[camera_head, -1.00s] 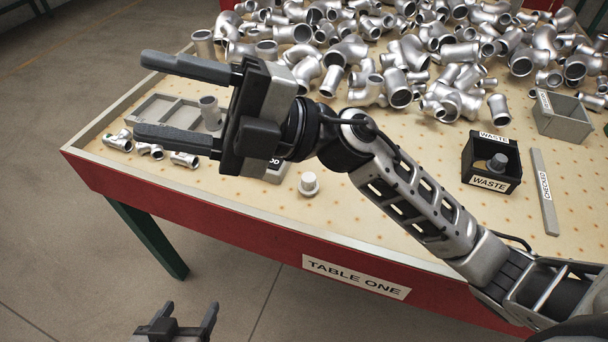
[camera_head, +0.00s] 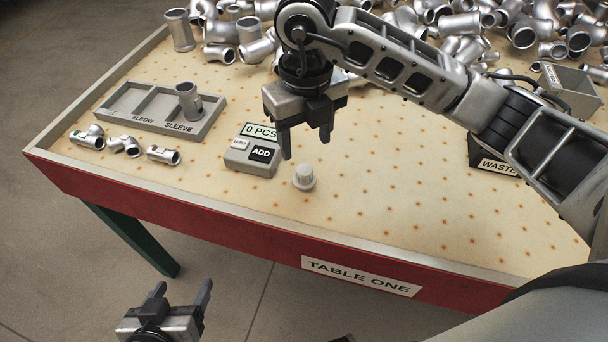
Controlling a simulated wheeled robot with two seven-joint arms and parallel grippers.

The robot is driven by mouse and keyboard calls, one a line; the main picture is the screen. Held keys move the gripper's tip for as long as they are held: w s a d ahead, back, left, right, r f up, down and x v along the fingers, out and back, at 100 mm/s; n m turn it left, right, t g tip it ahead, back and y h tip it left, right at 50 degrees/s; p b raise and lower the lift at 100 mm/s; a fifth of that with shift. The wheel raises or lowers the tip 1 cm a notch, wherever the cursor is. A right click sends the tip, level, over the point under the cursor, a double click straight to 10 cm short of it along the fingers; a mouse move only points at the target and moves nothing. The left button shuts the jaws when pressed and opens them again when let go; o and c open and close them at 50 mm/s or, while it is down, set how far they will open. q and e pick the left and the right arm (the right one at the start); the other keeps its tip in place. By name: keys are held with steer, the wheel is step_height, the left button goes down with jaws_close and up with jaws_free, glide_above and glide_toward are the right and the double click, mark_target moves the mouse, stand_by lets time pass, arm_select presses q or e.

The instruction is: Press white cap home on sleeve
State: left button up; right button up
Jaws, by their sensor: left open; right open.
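The white cap (camera_head: 304,177) stands on the table near its front edge, right of the counter box. The sleeve (camera_head: 188,101) is a grey metal tube standing upright in the right compartment of the grey tray (camera_head: 197,131), above the SLEEVE label. My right gripper (camera_head: 307,148) points down, open and empty, above and behind the cap, apart from it. My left gripper (camera_head: 181,290) is open and empty, low in front of the table, over the floor.
A counter box (camera_head: 252,151) reads 0 PCS with an ADD button. Several small fittings (camera_head: 124,144) lie left, before the tray. Metal pipe fittings (camera_head: 456,25) are heaped at the back. A WASTE box (camera_head: 494,160) is partly hidden by my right arm. The front right tabletop is clear.

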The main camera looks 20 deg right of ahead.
mark_target(304, 168)
step_height(304, 168, down, 9)
steer(key=shift+a+f+p, duration=0.1)
steer(key=shift+a+p, duration=0.05)
steer(key=shift+p, duration=0.15)
steer(key=shift+c, duration=0.3)
steer(key=c, duration=0.8)
